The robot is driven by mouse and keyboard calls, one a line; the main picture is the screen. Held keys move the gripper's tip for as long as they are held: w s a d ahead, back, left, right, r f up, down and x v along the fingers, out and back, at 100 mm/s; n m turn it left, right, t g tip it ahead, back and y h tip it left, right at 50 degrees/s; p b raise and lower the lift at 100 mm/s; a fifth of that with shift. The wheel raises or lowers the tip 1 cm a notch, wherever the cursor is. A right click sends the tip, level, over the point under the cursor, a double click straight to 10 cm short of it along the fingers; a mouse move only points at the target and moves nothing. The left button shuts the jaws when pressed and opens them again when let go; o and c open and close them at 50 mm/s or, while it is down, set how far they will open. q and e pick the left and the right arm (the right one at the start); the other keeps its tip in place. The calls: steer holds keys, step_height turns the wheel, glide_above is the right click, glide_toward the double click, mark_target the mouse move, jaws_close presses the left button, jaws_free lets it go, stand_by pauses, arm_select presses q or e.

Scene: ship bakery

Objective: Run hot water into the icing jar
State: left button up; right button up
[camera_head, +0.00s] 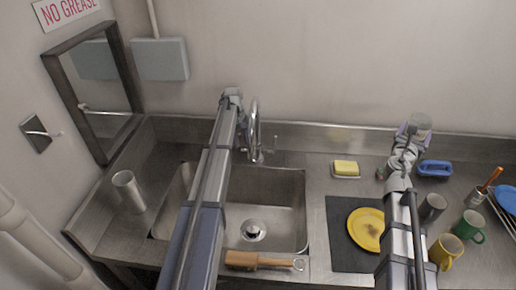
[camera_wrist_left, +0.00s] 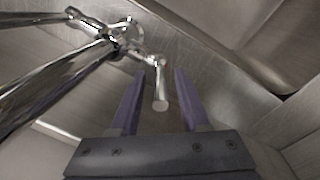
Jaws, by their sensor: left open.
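A chrome tap (camera_head: 254,130) stands behind the sink (camera_head: 275,190); a thin lever (camera_head: 275,145) shows at its right. My left gripper (camera_head: 240,138) is beside the tap, mostly hidden by my own arm. In the left wrist view its purple fingers (camera_wrist_left: 161,72) are open, with a round-ended chrome lever (camera_wrist_left: 160,100) between them; I cannot tell whether they touch it. The jar's contents are unclear.
A metal cup (camera_head: 129,190) stands left of the sink, and a wooden brush (camera_head: 262,262) lies at its front edge. A yellow sponge (camera_head: 346,168), yellow plate (camera_head: 366,228), blue brush (camera_head: 435,168), green mug (camera_head: 469,226) and yellow mug (camera_head: 446,251) crowd the right counter.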

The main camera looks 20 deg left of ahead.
arm_select(q)
steer(key=shift+f, duration=0.35)
jaws_close()
stand_by(1.2)
